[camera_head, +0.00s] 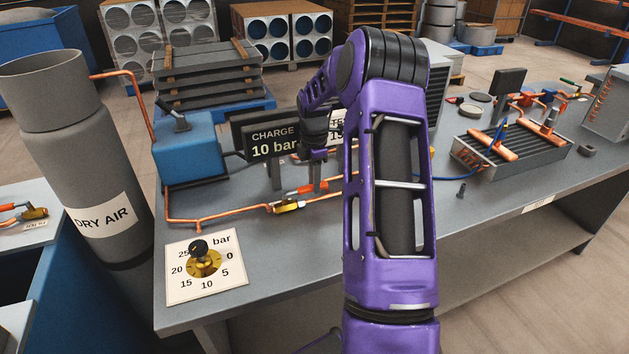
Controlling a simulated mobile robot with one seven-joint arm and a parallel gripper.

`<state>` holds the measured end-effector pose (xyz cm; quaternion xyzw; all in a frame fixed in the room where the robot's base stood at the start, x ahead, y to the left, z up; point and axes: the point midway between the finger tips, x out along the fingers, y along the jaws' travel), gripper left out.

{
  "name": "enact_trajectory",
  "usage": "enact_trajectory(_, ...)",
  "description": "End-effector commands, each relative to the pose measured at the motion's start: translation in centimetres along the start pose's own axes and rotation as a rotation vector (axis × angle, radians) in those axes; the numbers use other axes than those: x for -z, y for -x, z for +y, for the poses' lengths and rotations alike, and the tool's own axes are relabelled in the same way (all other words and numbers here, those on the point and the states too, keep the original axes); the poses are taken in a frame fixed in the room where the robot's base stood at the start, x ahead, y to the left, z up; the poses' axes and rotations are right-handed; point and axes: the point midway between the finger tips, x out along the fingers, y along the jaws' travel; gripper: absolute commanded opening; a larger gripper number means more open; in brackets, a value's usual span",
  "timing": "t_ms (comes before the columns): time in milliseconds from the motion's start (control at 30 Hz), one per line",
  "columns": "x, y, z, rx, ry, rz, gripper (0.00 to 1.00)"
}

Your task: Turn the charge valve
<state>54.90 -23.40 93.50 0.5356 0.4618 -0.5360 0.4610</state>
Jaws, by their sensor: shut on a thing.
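The charge valve has a brass body (288,207) on the copper pipe. Its red-orange lever (310,189) points up and to the right, roughly along the pipe. My gripper (318,178) is beyond my purple arm, pointing down onto the lever, and is shut on it. The fingertips are small and partly dark here, so their exact grip is hard to see. The black sign (273,143) reading "CHARGE 10 bar" stands just behind and left of the gripper. A second sign (338,126) is mostly hidden by my arm.
A pressure dial plate (180,288) with a black knob lies at the table's front left. A blue box (189,150) and a grey DRY AIR cylinder (88,160) stand left. A finned coil (515,150) lies right. My arm hides the table's middle.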

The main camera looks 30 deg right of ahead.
Motion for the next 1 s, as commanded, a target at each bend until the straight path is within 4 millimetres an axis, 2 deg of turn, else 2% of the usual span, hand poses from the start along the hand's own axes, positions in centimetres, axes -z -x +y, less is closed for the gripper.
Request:
enact_trajectory(100, 0.1, 0.1, 0.2, -0.006, 0.003, 0.000, 0.00)
enact_trajectory(133, 0.1, 0.1, 0.2, -0.006, 0.003, 0.000, 0.32)
enact_trajectory(267, 0.1, 0.1, 0.1, -0.004, 0.002, 0.000, 0.56)
enact_trajectory(667, 0.0, 0.6, 0.1, -0.004, 0.000, -0.001, 0.57)
enact_trajectory(767, 0.0, 1.9, 0.1, -0.006, 0.000, -0.002, 0.57)
enact_trajectory(1000, 0.0, 7.5, 0.2, -0.008, -0.001, -0.002, 0.57)
